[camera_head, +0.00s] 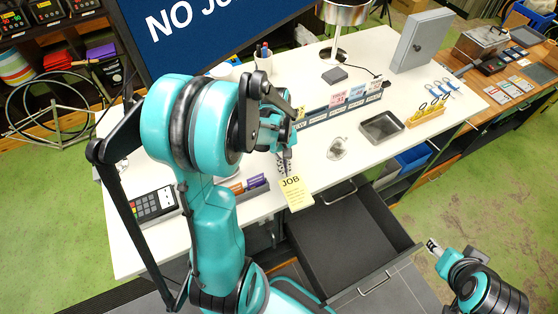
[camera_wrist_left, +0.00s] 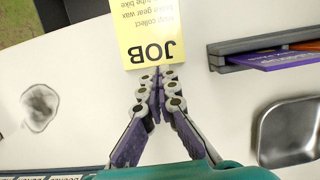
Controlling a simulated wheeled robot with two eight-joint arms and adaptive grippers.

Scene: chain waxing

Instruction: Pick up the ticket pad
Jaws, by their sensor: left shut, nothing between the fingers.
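The yellow ticket pad (camera_head: 296,196), printed "JOB", lies at the front edge of the white table and appears to stick out over it. It also shows in the left wrist view (camera_wrist_left: 148,28), at the top. My left gripper (camera_head: 287,171) is shut and empty, its fingertips (camera_wrist_left: 158,72) together at the pad's "JOB" end. I cannot tell whether they touch it. My right gripper (camera_head: 433,246) is at the lower right, away from the table; its finger gap is too small to read.
An open, empty-looking dark drawer (camera_head: 345,238) sits below the pad. A purple-and-orange item in a grey holder (camera_head: 247,188) lies left of it. A clear crumpled-looking item (camera_head: 337,149) and a metal tray (camera_head: 381,127) lie right. A label rack (camera_head: 340,110) stands behind.

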